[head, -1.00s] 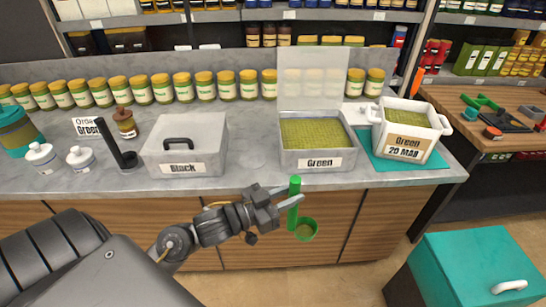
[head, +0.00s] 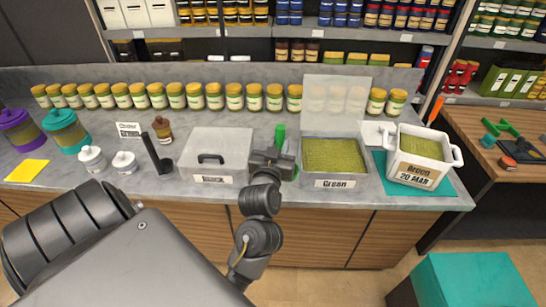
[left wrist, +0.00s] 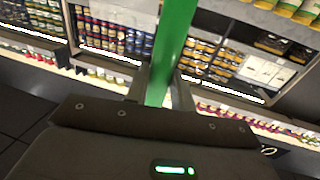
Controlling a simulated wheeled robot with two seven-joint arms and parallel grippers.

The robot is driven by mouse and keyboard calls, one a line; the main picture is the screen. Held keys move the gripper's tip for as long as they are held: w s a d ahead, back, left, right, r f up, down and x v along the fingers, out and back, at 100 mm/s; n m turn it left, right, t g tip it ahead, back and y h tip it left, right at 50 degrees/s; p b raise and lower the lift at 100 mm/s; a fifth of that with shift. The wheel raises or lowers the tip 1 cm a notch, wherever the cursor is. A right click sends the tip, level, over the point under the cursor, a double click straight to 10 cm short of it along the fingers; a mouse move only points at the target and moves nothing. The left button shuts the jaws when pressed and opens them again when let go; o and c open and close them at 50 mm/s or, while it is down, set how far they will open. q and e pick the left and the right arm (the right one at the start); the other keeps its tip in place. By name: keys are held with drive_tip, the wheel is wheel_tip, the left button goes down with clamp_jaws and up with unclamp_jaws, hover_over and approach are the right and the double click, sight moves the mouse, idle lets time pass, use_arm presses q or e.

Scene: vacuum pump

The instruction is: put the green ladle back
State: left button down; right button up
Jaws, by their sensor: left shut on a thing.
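The green ladle (head: 279,137) is held by my left gripper (head: 277,157), which is shut on its handle. The handle stands roughly upright between the fingers, and its green shaft also shows in the left wrist view (left wrist: 174,50). The ladle's cup is mostly hidden behind the gripper in the head view. The gripper is over the counter front, between the closed bin labelled Black (head: 212,143) and the open bin labelled Green (head: 336,183). A black ladle (head: 154,150) stands upright in a holder left of the closed bin. My right gripper is not in view.
A white pot labelled Green 20 MAR (head: 416,172) stands on a teal mat (head: 440,190) at the right. Several yellow-lidded jars line the back of the grey counter (head: 70,180). Small white jars (head: 124,163) and a brown bottle (head: 162,129) are at the left.

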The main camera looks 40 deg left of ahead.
use_arm(q)
drive_tip(key=w+a+f, duration=0.7)
drive_tip(key=a+f, duration=0.2)
drive_tip(key=a, duration=0.2)
drive_tip(key=shift+b, duration=0.45)
drive_tip(key=f+b, duration=0.4)
drive_tip(key=shift+w+a, duration=0.15)
drive_tip(key=shift+a, duration=0.2)
drive_tip(key=shift+f, duration=0.15)
drive_tip(key=c, duration=1.2)
unclamp_jaws()
